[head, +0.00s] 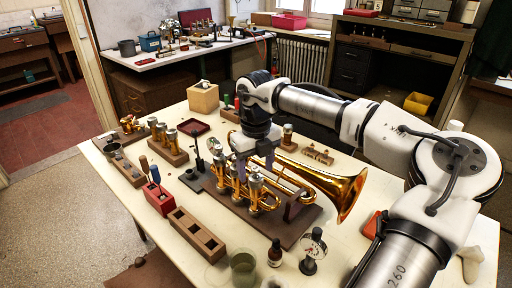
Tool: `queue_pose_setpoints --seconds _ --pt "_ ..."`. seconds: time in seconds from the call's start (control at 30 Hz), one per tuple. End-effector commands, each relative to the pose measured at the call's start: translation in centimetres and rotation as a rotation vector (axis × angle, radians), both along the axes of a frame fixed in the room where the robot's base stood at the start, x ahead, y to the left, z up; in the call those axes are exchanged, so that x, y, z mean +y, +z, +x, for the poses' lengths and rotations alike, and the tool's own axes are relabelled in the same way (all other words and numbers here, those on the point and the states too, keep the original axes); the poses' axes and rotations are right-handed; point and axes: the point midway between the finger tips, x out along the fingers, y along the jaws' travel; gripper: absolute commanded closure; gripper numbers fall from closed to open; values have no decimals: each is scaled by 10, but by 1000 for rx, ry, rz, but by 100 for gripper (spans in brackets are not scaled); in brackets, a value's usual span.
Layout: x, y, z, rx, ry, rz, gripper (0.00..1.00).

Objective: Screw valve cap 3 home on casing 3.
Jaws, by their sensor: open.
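A brass trumpet (340,190) lies on a dark board (285,222) in the middle of the bench, its bell pointing right. Its valve casings (255,193) stand upright in a row on the left part of the board, with silvery tops. My gripper (254,166) points down over the far side of the valve casings, with its fingers apart. I see nothing held between them, though the view is small. I cannot tell which casing is number 3, nor make out valve cap 3; the gripper and casings partly hide that spot.
A wooden block with valves (170,150), a red tool holder (158,200) and an empty slotted wooden block (196,236) stand left of the board. A small bottle (274,253), a glass jar (243,268) and a dial gauge (313,247) stand in front.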

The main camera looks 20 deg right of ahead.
Motion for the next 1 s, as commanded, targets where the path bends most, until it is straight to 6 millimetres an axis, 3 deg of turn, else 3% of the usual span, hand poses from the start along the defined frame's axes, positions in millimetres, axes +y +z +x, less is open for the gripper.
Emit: queue_pose_setpoints --seconds 0.2,0.53,0.87,0.9,1.0 --pt "0 -18 0 0 1 0 39" --pt "0 -21 0 -1 1 0 40" --pt "0 -21 0 -1 1 0 83" --pt "0 -21 0 -1 1 0 67" --pt "0 -21 0 -1 1 0 80"
